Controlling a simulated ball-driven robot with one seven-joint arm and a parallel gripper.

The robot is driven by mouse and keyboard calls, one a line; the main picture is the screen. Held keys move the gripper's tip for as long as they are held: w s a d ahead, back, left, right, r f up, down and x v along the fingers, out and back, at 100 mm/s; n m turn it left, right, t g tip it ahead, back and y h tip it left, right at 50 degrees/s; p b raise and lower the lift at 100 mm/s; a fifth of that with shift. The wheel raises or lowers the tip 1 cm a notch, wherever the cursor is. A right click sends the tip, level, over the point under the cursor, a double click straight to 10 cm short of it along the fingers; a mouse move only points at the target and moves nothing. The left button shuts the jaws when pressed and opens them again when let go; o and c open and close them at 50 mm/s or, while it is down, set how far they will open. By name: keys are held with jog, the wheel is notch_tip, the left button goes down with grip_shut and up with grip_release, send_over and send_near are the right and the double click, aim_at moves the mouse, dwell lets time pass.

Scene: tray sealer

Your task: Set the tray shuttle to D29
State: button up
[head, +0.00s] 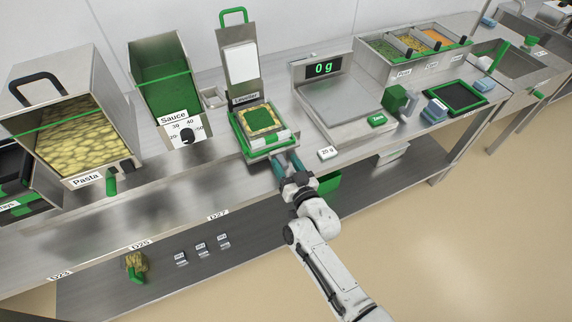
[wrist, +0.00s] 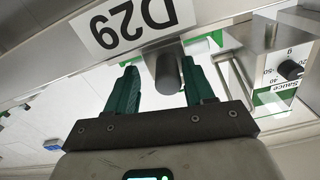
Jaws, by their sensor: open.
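My gripper (head: 287,162) is at the bench's front edge, just below the shuttle. In the wrist view my gripper (wrist: 160,68) is open, its two green fingers on either side of a dark round knob (wrist: 168,76). I cannot tell whether the fingers touch it. The D29 label (wrist: 125,24) shows upside down on the rail beside the knob. In the head view the knob and D29 are not visible, probably behind my gripper.
Labels D23 (head: 60,276), D25 (head: 140,245) and D27 (head: 217,215) run along the front edge. A pasta bin (head: 75,130) and sauce dispenser (head: 165,85) stand left.

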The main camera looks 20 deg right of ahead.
jog(key=shift+a, duration=0.1)
jog(key=shift+s, duration=0.25)
jog(key=s+p, duration=0.1)
jog(key=s, duration=0.9)
jog(key=shift+s+p, duration=0.15)
jog(key=shift+p, duration=0.25)
jog(key=s+d+r+g, duration=0.1)
jog(key=s+d+g, duration=0.1)
jog(key=s+g, duration=0.6)
jog(key=s+d+r+n+g, duration=0.1)
jog(key=s+d+g, duration=0.2)
jog(key=s+g, duration=0.6)
jog(key=s, duration=1)
jog(key=shift+s+d+r, duration=0.2)
jog(key=shift+s+r, duration=0.05)
jog(key=shift+s, duration=0.15)
